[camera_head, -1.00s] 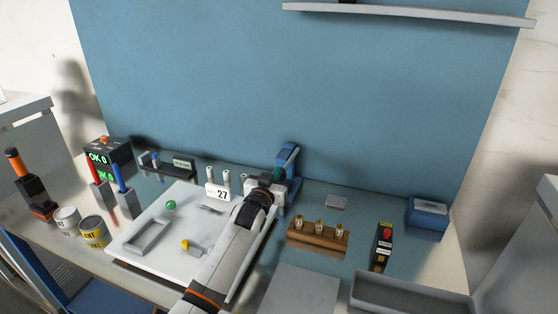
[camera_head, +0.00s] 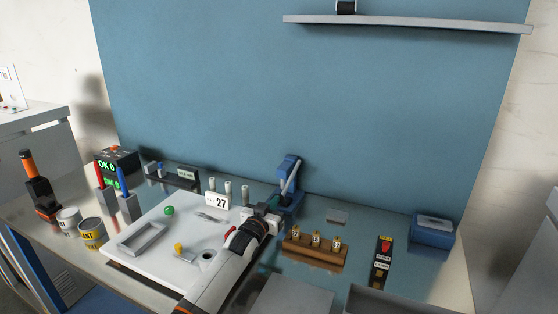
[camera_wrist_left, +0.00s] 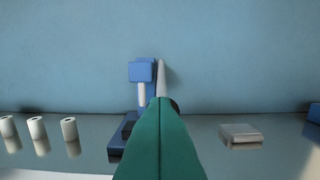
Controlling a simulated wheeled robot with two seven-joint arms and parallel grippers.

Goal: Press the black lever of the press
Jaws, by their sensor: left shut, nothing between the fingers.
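The blue press (camera_head: 288,190) stands at the back of the table before the blue wall panel. A light grey slanted bar (camera_head: 292,178) runs down its side. The press head (camera_wrist_left: 140,71) and the bar (camera_wrist_left: 163,80) also show in the left wrist view. A small dark part (camera_wrist_left: 175,104) at the bar's lower end is partly hidden behind my green fingers. My left gripper (camera_head: 273,204) is shut and empty, just in front of the press base and low beside it. I cannot tell whether it touches the press. My right gripper is out of view.
A white board (camera_head: 150,220) with small parts lies left of my arm. White cylinders (camera_head: 228,187) stand behind it near the "27" sign (camera_head: 216,201). A wooden block with brass pieces (camera_head: 314,250) stands right of my gripper. A flat grey piece (camera_head: 338,216) lies right of the press.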

